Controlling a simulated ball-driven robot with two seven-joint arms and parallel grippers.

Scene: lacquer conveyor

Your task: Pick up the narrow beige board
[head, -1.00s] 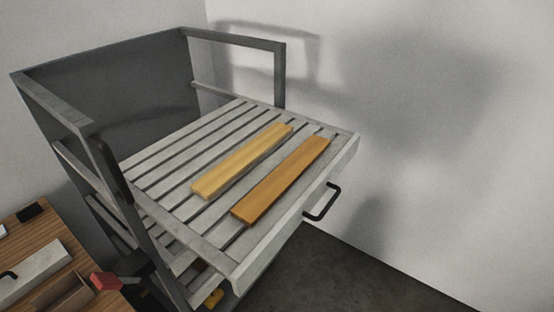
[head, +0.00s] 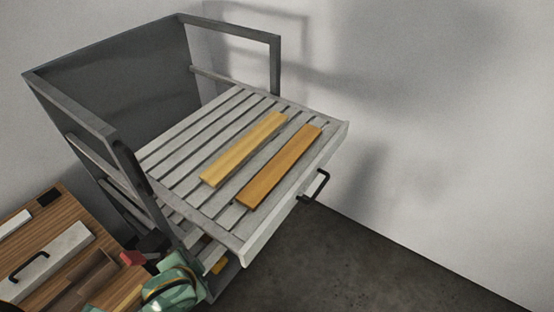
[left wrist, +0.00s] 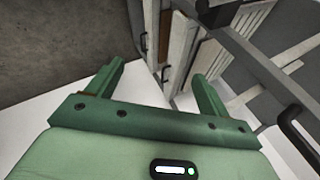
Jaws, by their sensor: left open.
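The narrow beige board (head: 243,150) is pale yellow-tan. It lies flat across the slats of the pulled-out grey drawer (head: 228,226) in the head view. A darker orange-brown board (head: 279,165) lies beside it, to its right, with a gap between them. My left gripper (left wrist: 159,71) shows in the left wrist view with its two green fingers apart and nothing between them. Green parts of my arm show at the bottom of the head view, below and left of the drawer, apart from both boards. My right gripper is not in view.
The drawer sits in a dark grey frame (head: 93,124) with upright posts and rails on its left and back. A black handle (head: 314,186) sticks out from its front. A wooden surface (head: 25,230) with a grey handled piece is at left. The space above the boards is clear.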

